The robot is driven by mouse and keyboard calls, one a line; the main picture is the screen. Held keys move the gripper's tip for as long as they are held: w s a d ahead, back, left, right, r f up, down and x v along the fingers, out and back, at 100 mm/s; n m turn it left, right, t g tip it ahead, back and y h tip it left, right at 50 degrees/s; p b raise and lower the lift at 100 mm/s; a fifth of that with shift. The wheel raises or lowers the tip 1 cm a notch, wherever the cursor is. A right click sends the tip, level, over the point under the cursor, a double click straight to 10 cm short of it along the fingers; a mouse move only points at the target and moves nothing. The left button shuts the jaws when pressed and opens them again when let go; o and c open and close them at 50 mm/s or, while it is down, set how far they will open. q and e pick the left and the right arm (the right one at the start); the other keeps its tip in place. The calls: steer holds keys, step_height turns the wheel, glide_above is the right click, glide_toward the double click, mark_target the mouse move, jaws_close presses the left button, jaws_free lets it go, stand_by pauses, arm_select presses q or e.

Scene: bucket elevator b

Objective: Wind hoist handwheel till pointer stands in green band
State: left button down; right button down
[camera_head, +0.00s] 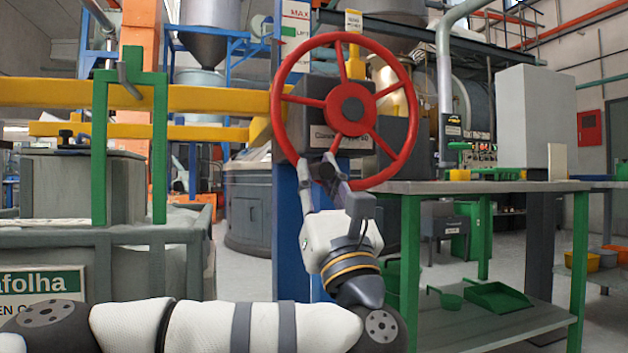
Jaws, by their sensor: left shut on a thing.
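The red hoist handwheel (350,108) faces me on a grey gearbox (392,140) mounted on a blue post (285,215). My left gripper (322,168) is at the lower left of the wheel, shut on its lower part, with a finger to each side. The wheel's hub and several spokes are clear of it. Above the wheel, a white scale plate (296,14) marked MAX shows a green band (289,31) with small lettering. The wheel rim covers the lower part of the scale, and I cannot make out the pointer's position. My right gripper is out of view.
A green-legged grey bench (470,187) stands right of the wheel, with a green scoop and dustpan (498,298) on its lower shelf. A yellow beam (190,98) and green hanger (100,150) are at left, above a grey bin (50,245).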

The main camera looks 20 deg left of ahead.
arm_select(q)
steer(key=shift+w+d+r, duration=0.15)
steer(key=shift+d+r, duration=0.2)
steer(key=c, duration=1.7)
jaws_free()
steer(key=shift+o, duration=1.3)
steer(key=shift+w+d+f, duration=0.15)
steer(key=shift+w+d, duration=0.05)
steer(key=shift+d, duration=0.05)
steer(key=shift+a, duration=0.1)
steer(key=shift+f, duration=0.15)
steer(key=shift+s+f, duration=0.25)
steer(key=v, duration=1.1)
steer(key=shift+d, duration=0.25)
